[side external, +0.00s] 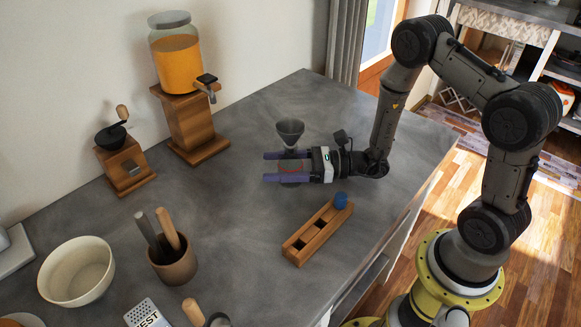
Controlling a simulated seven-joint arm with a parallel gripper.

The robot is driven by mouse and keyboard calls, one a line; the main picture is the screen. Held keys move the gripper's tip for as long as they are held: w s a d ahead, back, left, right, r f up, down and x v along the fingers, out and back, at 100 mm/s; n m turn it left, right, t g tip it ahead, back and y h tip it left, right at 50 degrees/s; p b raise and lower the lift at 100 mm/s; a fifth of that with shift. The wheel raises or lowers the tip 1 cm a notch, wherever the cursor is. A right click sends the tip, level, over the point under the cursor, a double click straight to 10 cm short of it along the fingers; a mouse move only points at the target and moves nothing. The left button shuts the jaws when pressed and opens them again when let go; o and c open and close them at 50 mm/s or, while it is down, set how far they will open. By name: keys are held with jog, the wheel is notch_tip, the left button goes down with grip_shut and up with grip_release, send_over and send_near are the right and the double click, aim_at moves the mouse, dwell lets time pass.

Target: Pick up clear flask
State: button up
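The clear flask (290,130) looks grey and see-through, with a wide flared top and a narrow neck. It stands upright on the grey counter. My gripper (266,167) lies level, pointing left, with its two purple fingers apart. One finger passes on the far side of the flask and one on the near side, below the flared top. The near finger covers part of the flask's lower body. I cannot tell whether the fingers touch the glass.
A wooden block with square holes and a blue knob (341,201) lies nearby. A juice dispenser (181,90), a coffee grinder (124,163), a utensil pot (173,266) and a cream bowl (75,271) stand to the left. The counter (235,215) left of the fingertips is clear.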

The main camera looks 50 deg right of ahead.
jog(key=c, duration=0.8)
jog(key=shift+r, duration=0.1)
jog(key=shift+c, duration=0.2)
